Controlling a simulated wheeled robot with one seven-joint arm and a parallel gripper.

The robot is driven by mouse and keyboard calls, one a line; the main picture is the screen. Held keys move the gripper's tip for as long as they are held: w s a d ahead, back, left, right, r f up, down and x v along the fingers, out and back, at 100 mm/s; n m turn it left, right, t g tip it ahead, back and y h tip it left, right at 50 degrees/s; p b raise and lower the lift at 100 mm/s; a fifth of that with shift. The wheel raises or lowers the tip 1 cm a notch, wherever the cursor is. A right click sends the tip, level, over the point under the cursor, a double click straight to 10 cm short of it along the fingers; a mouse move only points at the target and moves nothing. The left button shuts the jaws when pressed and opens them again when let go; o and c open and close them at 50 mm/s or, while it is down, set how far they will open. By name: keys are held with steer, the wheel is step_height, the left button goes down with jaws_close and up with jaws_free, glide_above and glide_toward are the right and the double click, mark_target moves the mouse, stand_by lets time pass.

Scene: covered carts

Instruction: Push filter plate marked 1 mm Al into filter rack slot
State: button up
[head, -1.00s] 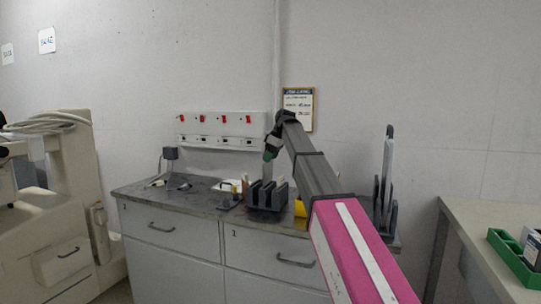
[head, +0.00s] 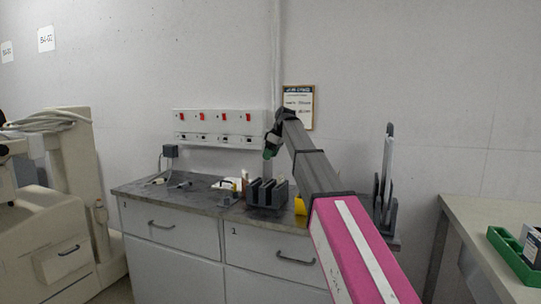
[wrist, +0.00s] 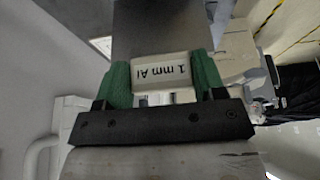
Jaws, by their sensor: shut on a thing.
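My gripper (wrist: 161,84) is shut on the filter plate, its green fingers on both sides of the plate's white label block (wrist: 165,71), which reads "1 mm Al" upside down in the wrist view. The grey plate (wrist: 160,28) extends beyond the block. In the head view my gripper (head: 270,152) is above the dark filter rack (head: 266,196), and the thin grey plate hangs down from it towards the rack. The rack stands on the cart top and has several upright dividers. Whether the plate's lower edge is inside a slot is too small to tell.
The grey cart top (head: 205,198) also carries a small lamp-like stand (head: 170,152) at left and a yellow object (head: 300,206) right of the rack. Tall grey plates (head: 387,175) stand at the right end. A side table (head: 490,225) holds a green tray (head: 515,258).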

mark_target(270, 174)
steer(key=shift+f, duration=4.8)
steer(key=o, duration=1)
steer(key=shift+o, duration=0.2)
steer(key=shift+r, duration=0.1)
steer(key=v, duration=1)
steer(key=shift+d+r, duration=0.15)
steer(key=shift+r, duration=0.2)
steer(key=shift+s, duration=0.1)
